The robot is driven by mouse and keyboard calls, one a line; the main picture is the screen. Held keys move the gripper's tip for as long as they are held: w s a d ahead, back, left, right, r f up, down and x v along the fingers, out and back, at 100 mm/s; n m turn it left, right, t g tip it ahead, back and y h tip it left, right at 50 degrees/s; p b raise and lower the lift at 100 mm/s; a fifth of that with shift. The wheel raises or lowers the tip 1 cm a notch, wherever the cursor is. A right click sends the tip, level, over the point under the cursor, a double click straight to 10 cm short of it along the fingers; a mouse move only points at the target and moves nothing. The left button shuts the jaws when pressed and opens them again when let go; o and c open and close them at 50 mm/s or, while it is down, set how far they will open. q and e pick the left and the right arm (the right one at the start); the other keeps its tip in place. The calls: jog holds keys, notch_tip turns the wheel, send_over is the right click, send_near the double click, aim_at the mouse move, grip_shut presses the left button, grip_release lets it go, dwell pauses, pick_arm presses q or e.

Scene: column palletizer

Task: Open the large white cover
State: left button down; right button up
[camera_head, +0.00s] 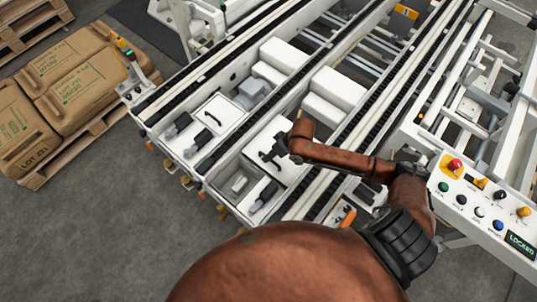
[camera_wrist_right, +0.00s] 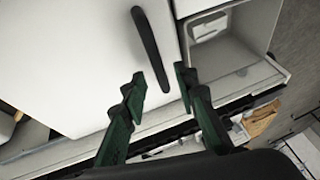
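The large white cover (camera_head: 263,139) lies flat and closed in the machine frame in the head view, partly hidden by my right arm. It fills the upper left of the right wrist view (camera_wrist_right: 75,60), with a black bar handle (camera_wrist_right: 150,45) on it. My right gripper (camera_head: 268,157) is over this cover. In the right wrist view its dark green fingers (camera_wrist_right: 159,85) are open, one on each side of the handle's lower end. I cannot tell whether they touch the handle. My left gripper is not in view.
A smaller white panel with a black handle (camera_head: 219,112) lies left of the cover. An open bay with grey parts (camera_head: 239,183) is in front. A control panel with coloured buttons (camera_head: 478,200) and a "LOCKED" display stands right. Brown sacks (camera_head: 70,85) lie on a pallet at left.

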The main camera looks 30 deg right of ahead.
jog(key=shift+w+a+f, duration=0.1)
jog(key=shift+f, duration=0.15)
grip_shut()
dwell(0.7)
